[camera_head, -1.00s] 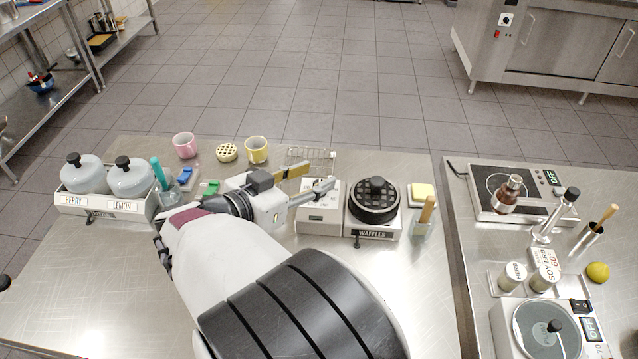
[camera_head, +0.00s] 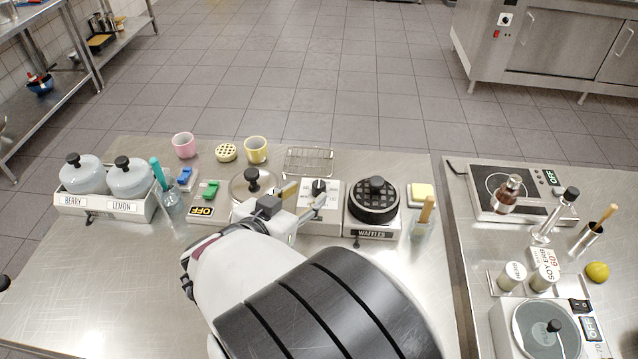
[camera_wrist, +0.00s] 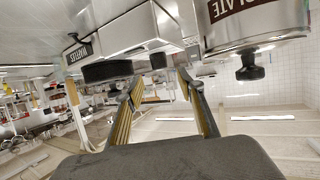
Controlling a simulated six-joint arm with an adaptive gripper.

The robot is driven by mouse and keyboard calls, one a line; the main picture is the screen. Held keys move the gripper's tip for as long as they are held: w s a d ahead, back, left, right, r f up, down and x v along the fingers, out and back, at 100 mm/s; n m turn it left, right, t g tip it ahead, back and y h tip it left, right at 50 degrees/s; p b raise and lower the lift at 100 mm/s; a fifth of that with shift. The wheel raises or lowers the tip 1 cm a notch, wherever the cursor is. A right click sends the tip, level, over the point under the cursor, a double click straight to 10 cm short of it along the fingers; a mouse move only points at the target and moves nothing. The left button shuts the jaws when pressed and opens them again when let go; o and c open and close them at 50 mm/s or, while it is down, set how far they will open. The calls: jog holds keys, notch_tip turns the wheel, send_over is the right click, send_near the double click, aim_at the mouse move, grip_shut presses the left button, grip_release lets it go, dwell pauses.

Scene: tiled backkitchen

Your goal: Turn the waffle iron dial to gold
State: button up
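The waffle iron has a round black plate (camera_head: 376,203) with a knob on top, above a "WAFFLES" label. A pale control box (camera_head: 322,222) adjoins it on the left, with a black dial (camera_head: 319,186) on top. The dial's setting is too small to read. My gripper (camera_head: 306,195) is open and empty, its fingers at the left side of the dial; I cannot tell whether they touch it. In the wrist view, which is upside down, the open fingers (camera_wrist: 162,100) show below the box (camera_wrist: 140,28) and the black plate (camera_wrist: 108,71).
A lidded pot (camera_head: 252,184) stands close left of my gripper. A wire rack (camera_head: 308,161) lies behind the box. A yellow-handled brush in a cup (camera_head: 421,228) is right of the iron. Two lidded pots (camera_head: 84,175) in a holder stand far left.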

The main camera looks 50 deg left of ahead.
aim_at(318, 186)
jog(key=shift+x, duration=3.8)
grip_shut()
